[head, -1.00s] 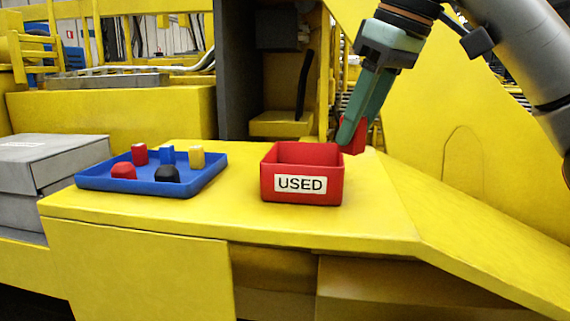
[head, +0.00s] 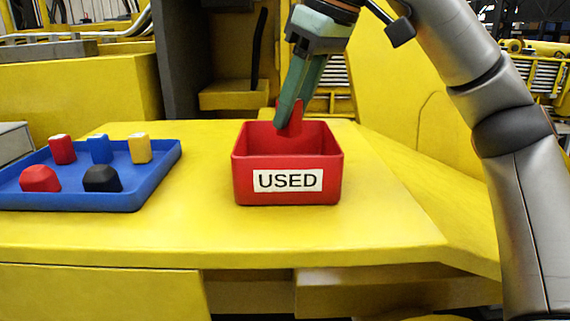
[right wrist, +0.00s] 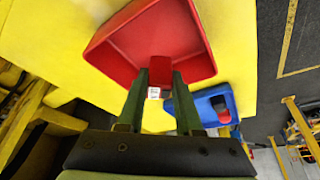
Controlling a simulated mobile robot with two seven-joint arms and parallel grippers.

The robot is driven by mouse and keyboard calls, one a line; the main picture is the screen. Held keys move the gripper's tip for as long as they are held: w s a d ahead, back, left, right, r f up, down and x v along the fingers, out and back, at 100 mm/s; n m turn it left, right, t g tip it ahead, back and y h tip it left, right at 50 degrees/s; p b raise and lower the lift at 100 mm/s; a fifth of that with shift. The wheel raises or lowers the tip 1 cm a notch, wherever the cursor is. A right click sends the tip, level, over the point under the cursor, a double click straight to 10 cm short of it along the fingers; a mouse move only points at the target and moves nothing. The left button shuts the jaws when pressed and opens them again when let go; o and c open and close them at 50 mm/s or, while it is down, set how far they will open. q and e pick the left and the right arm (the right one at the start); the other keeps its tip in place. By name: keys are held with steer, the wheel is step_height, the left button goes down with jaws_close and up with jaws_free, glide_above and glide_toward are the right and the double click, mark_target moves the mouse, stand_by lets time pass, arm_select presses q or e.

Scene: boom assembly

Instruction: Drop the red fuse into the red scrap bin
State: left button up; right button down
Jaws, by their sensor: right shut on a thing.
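The red scrap bin (head: 245,178), an open-topped box labelled USED, stands on the yellow surface. It also shows in the right wrist view (right wrist: 125,50). My right gripper (head: 286,126) comes down from above with its fingertips at the bin's opening, towards the back. It is shut on the red fuse (right wrist: 160,70), which sits between the fingertips and overlaps the bin in the picture. In the head view the fuse (head: 298,112) is partly hidden behind the fingers. Red on red makes its lower end hard to tell from the bin. My left gripper is not in view.
A blue tray (head: 160,178) to the left holds a red, a blue and a yellow block, plus a red and a black rounded piece. Yellow surface lies clear between tray and bin. A yellow slanted panel (head: 400,90) rises at the right.

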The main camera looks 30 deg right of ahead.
steer(key=shift+f, duration=1.05)
steer(key=shift+w, duration=0.1)
steer(key=c, duration=0.5)
jaws_free()
steer(key=v, duration=1.2)
steer(key=shift+r, duration=0.25)
